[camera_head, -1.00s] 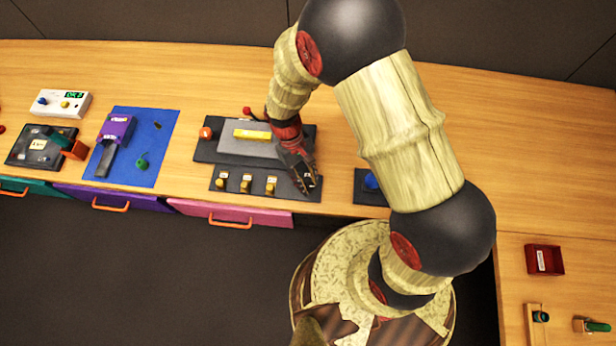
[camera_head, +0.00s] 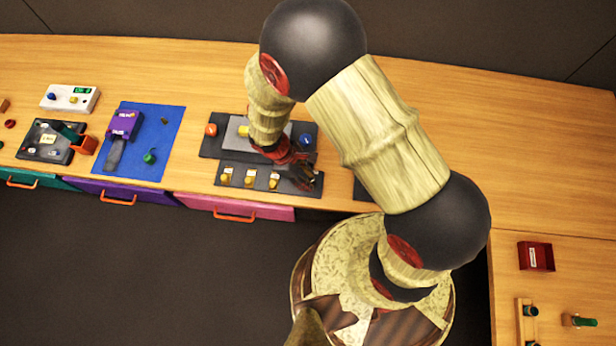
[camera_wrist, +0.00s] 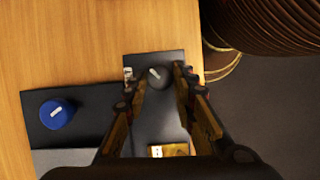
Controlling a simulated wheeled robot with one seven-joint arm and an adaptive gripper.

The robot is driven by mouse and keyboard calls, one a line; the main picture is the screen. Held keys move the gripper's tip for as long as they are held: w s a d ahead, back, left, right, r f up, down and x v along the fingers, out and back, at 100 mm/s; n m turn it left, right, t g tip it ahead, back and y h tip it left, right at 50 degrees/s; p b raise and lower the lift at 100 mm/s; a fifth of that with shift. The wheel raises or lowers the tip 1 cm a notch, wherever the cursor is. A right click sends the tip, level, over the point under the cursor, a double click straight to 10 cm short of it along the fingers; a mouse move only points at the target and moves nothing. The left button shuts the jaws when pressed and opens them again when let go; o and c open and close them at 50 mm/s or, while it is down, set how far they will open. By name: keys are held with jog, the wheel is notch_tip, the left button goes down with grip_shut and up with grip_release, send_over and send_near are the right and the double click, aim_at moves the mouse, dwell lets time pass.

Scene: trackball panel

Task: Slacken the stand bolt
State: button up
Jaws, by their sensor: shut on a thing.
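A dark round knob with a pale pointer line (camera_wrist: 157,76) stands at the end of a narrow dark panel (camera_wrist: 155,125) in the wrist view. I see no readable label marking it as the stand bolt. My gripper (camera_wrist: 160,77) has one finger on each side of the knob and is shut on it. In the head view, my gripper (camera_head: 303,180) is at the right end of the same panel (camera_head: 236,168), and it hides the knob there.
Several yellow switches (camera_head: 249,181) line this panel. A larger dark panel behind it has an orange knob (camera_head: 211,130) and a blue knob (camera_head: 305,140). A blue mat (camera_head: 165,150) lies to the left. A red tray (camera_head: 535,257) is at the far right.

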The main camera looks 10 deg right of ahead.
jog(key=shift+n, duration=0.3)
jog(key=o, duration=1.1)
jog(key=shift+o, duration=0.3)
jog(key=v, duration=1.2)
jog(key=shift+s, duration=0.15)
